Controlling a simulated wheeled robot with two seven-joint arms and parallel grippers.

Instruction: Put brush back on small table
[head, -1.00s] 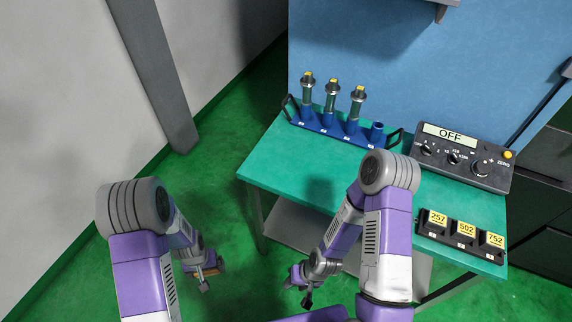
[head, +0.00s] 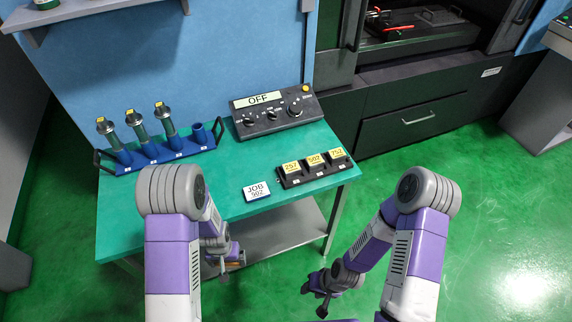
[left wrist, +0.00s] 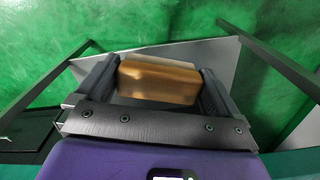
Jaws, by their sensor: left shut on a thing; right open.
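A wooden, golden-brown block, seemingly the brush's body (left wrist: 158,80), lies crosswise between the dark fingers of my left gripper (left wrist: 155,85). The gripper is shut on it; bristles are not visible. My right gripper (head: 316,290) is open and empty over the green floor, right of the table. I cannot tell whether this table is the small table.
On the tabletop are a blue rack (head: 160,153) with several holders, a control box (head: 272,112) reading OFF, a JOB card (head: 256,191) and a black tray (head: 314,172) with three labelled blocks. A grey lower shelf (head: 285,228) is underneath. A dark machine (head: 420,115) stands behind right.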

